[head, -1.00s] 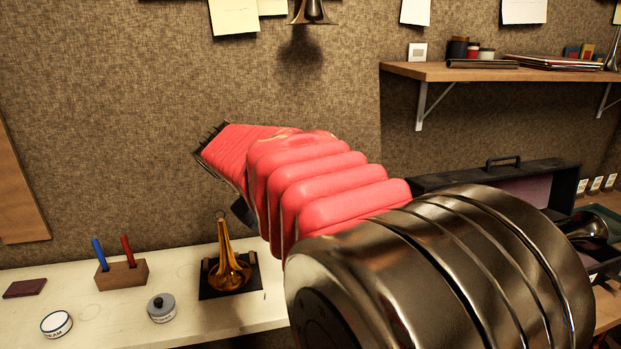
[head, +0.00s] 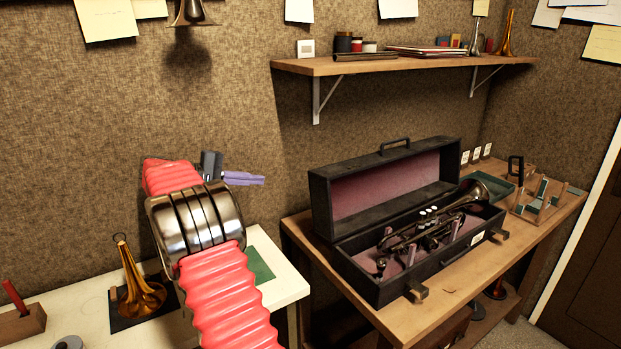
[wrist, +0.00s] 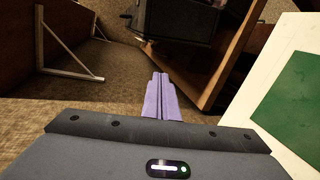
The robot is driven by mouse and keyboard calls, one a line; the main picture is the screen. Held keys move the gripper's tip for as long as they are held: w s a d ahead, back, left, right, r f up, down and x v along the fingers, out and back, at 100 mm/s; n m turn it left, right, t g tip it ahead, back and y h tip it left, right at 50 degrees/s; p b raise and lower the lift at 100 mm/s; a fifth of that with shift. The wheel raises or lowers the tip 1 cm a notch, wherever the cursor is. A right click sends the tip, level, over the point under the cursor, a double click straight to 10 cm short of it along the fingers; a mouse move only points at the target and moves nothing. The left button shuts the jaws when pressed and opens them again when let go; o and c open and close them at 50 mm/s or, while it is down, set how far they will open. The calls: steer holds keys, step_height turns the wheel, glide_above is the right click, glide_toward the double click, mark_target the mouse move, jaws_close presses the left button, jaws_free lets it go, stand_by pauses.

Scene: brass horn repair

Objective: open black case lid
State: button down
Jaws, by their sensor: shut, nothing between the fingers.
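The black case (head: 372,268) sits on the wooden bench at the right in the head view. Its lid (head: 330,190) stands raised at the back, showing a dull pink lining, with a handle on its top edge. A dark horn with pale valve tops (head: 425,222) lies in the lower part. My gripper (head: 258,180) has purple fingers, held together and empty. It is in the air left of the case, apart from it. In the wrist view my gripper (wrist: 159,85) points toward part of the dark case (wrist: 180,20) at the top.
The wooden bench (head: 440,310) also bears a green tray (head: 497,187) and a wooden rack (head: 545,200) right of the case. A white table (head: 285,285) with a green mat (head: 258,265) and a brass bell (head: 140,295) is at the left. A shelf (head: 400,65) hangs above the case.

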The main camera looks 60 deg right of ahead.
steer(key=d+f+m+g+h, duration=0.1)
steer(key=d+f+m+g, duration=0.1)
steer(key=d, duration=0.7)
steer(key=f+g, duration=0.1)
steer(key=g, duration=0.1)
steer(key=shift+s+f+g+h, duration=0.25)
steer(key=shift+f+g+h, duration=0.05)
steer(key=shift+f+g, duration=0.1)
steer(key=shift+d+r, duration=0.1)
steer(key=s+d+r, duration=0.1)
steer(key=s+d, duration=0.4)
steer(key=s, duration=0.5)
steer(key=shift+d, duration=0.3)
steer(key=shift+s, duration=0.1)
